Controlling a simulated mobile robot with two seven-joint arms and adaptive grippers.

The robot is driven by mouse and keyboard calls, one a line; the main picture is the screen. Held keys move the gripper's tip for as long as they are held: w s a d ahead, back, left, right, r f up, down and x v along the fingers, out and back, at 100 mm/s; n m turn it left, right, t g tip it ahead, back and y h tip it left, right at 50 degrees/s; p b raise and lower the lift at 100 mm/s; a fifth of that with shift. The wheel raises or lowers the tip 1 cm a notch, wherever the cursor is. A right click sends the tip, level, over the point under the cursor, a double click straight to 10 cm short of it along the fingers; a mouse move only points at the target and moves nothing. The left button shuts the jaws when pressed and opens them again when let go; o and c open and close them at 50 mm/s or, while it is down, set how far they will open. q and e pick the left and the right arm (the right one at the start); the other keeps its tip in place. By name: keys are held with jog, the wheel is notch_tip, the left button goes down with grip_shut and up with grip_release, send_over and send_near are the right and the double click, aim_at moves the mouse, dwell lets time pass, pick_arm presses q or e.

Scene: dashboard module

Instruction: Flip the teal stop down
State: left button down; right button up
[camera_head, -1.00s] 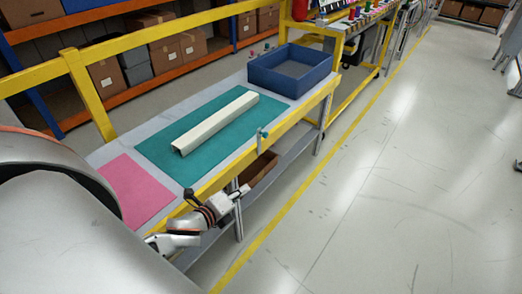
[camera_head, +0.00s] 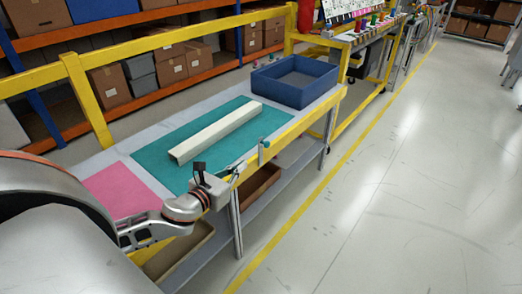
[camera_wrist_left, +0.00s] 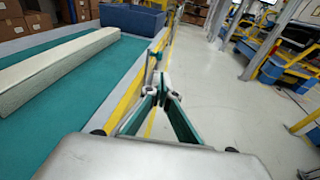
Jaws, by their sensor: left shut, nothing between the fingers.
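The teal stop (camera_head: 264,145) is a small upright piece on the yellow front rail of the workbench, beside the teal mat. It also shows in the left wrist view (camera_wrist_left: 151,62), just beyond my fingertips. My left gripper (camera_head: 241,167) is in front of the rail, a little to the left of the stop and pointing toward it. In the left wrist view its teal-sided fingers (camera_wrist_left: 162,80) meet at the tips, empty. The tips overlap the stop's lower part in that view, so I cannot tell whether they touch it. My right gripper is not in view.
A long cream channel (camera_head: 215,134) lies on the teal mat (camera_head: 164,146). A pink mat (camera_head: 118,190) lies nearer, and a blue bin (camera_head: 295,80) stands at the bench's far end. Brown boxes sit on the shelf below. The floor right of the bench is clear.

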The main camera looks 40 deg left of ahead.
aim_at(265, 145)
pick_arm(q)
jog(key=w, duration=0.4)
jog(key=w+f+b, duration=0.1)
jog(key=w, duration=0.3)
jog(key=w+a+f+b, duration=0.1)
jog(key=w, duration=0.3)
jog(key=shift+w, duration=0.35)
